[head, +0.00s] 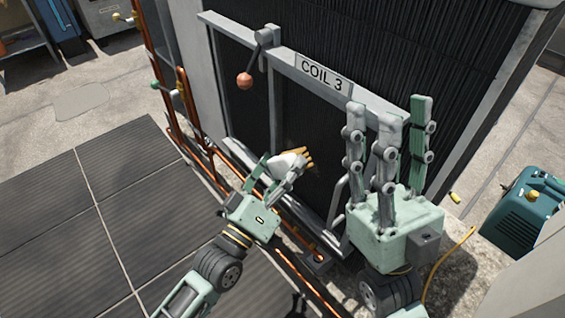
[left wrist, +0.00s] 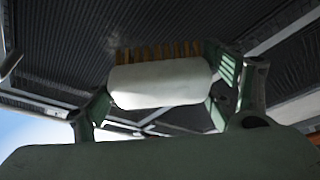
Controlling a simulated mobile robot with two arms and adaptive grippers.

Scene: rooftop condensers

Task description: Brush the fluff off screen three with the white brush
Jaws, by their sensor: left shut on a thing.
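Screen three is the dark finned panel (head: 300,118) in a grey frame, under the label "COIL 3" (head: 325,74). My left gripper (head: 282,168) is shut on the white brush (head: 290,158) in front of the panel's lower part. The brush also shows in the left wrist view (left wrist: 162,83), with its tan bristles pointing at the dark fins. I cannot tell whether the bristles touch. A faint pale patch (left wrist: 112,46) beside the bristles may be fluff; none is clear in the head view. My right gripper (head: 390,112) is raised before the panel's right side, fingers apart and empty.
A lever with a reddish ball (head: 245,81) hangs from the frame's top. Copper pipes (head: 186,115) run down the left and along the base. A teal machine (head: 522,212) stands at right. Dark floor mats (head: 80,195) lie clear at left.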

